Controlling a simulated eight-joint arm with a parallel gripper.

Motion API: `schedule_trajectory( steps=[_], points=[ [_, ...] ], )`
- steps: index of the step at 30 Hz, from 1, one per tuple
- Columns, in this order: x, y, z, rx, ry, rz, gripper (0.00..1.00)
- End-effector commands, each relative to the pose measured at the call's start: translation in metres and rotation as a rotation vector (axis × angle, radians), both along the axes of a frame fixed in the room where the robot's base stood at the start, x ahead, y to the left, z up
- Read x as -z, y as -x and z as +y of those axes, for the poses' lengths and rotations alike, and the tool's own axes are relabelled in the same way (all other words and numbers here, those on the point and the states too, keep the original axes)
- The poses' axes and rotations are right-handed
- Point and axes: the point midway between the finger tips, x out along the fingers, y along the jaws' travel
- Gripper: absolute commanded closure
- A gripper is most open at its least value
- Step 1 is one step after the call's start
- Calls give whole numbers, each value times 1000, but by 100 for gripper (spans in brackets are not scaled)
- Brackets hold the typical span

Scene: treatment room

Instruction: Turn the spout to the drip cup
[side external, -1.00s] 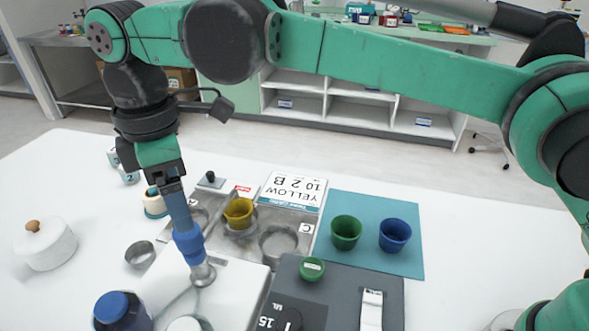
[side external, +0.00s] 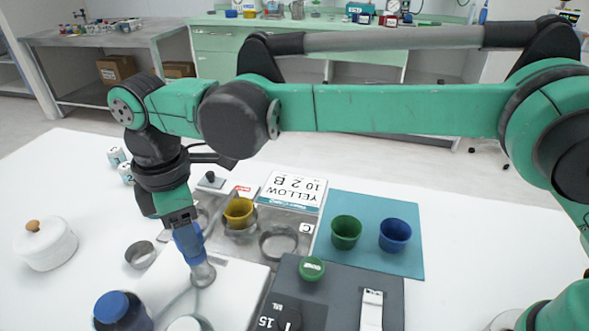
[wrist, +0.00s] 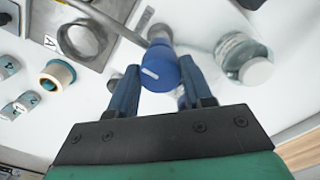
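A blue knob with a white mark (wrist: 160,71) stands between my gripper's fingers in the wrist view; a grey spout tube (wrist: 118,28) runs from it to the upper left. My gripper (wrist: 160,78) is open, its fingers either side of the knob with slight gaps. In the side view my gripper (side external: 187,238) is low over the white box, around the blue top of a metal post (side external: 203,275). A small metal cup (side external: 140,254), possibly the drip cup, stands left of the box. The spout is mostly hidden there.
A metal tray (side external: 265,222) holds a yellow cup (side external: 238,212). Green (side external: 346,233) and blue (side external: 395,236) cups stand on a teal mat (side external: 400,268). A white lidded pot (side external: 45,247) is at left and a blue-capped bottle (side external: 118,307) in front. A clear jar (wrist: 242,58) is close right of the knob.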

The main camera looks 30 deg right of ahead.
Motion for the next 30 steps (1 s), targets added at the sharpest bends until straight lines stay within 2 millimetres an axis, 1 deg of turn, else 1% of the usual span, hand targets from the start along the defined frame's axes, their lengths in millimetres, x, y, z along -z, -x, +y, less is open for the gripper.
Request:
schedule_trajectory(
  steps=[1,2,3,4,14,19,23,30],
  points=[
    [0,0,0,0,0,0,77],
    [0,0,0,0,0,0,86],
    [0,0,0,0,0,0,97],
    [0,0,0,0,0,0,100],
    [0,0,0,-8,0,1,100],
    [0,0,0,-53,0,0,100],
    [0,0,0,-124,0,0,100],
    [-1,0,0,-326,0,0,100]
  ],
)
